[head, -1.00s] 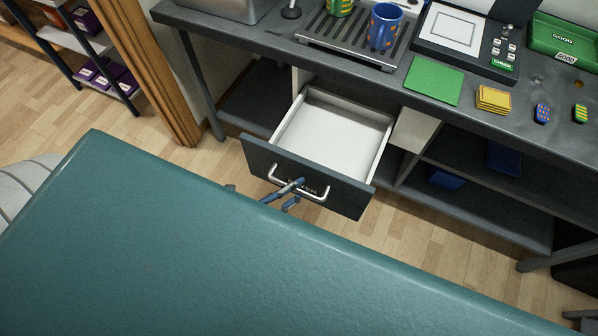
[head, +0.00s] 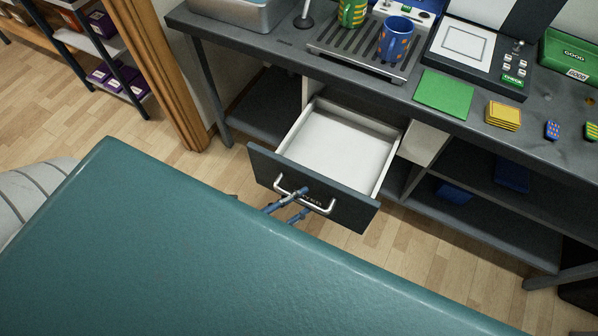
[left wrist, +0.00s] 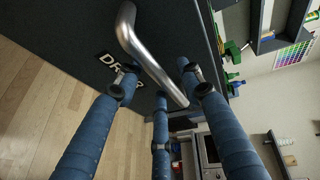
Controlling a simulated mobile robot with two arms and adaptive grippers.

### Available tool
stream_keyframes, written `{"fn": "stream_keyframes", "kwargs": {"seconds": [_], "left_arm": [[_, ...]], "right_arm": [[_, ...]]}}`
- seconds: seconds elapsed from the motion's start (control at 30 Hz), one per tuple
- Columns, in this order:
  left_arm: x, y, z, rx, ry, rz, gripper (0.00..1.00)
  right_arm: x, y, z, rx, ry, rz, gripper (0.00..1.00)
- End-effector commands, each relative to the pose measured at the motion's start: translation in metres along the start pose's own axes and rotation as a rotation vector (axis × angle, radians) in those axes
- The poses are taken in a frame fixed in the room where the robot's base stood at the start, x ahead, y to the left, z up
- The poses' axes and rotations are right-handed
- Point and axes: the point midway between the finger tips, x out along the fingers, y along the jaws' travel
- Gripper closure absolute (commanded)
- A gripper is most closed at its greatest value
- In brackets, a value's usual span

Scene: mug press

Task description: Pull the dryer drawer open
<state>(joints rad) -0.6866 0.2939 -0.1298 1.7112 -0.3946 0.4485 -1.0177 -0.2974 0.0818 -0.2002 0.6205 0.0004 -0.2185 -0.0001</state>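The dryer drawer (head: 340,150) stands pulled out below the bench in the head view, its white inside empty. Its dark front (head: 345,210) carries a silver bar handle (head: 322,208), which also shows close up in the left wrist view (left wrist: 148,58). Lettering on the front (left wrist: 108,64) is partly covered by a finger. My left gripper (head: 294,203) is at the handle. In the left wrist view its blue fingers (left wrist: 157,80) are spread apart, with the handle between them and gaps beside it. My right gripper is not in view.
My teal body top (head: 190,250) fills the lower front. The bench (head: 290,50) holds a blue mug (head: 396,38), a green mat (head: 444,93), yellow pads (head: 503,114) and a press-like device (head: 465,48). Open shelves (head: 480,225) lie right of the drawer. Wooden floor (head: 190,168) shows at left.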

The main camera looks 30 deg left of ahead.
Motion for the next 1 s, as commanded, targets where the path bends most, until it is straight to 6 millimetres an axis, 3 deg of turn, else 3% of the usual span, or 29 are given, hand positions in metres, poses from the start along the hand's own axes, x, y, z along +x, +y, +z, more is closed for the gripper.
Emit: {"fn": "stream_keyframes", "kwargs": {"seconds": [0.3, 0.5, 0.7, 1.0], "left_arm": [[-0.066, 0.002, -0.001, -0.002, -0.001, 0.006, 0.62], [-0.099, 0.001, 0.000, -0.001, -0.001, 0.004, 0.62], [-0.112, 0.000, 0.000, 0.000, 0.000, 0.001, 0.62], [-0.112, 0.000, 0.000, -0.001, 0.000, 0.001, 0.62]], "right_arm": [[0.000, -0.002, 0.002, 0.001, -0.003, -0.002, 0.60], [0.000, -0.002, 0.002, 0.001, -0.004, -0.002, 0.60], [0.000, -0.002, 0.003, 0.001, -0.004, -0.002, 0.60], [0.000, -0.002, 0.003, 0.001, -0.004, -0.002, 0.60]]}}
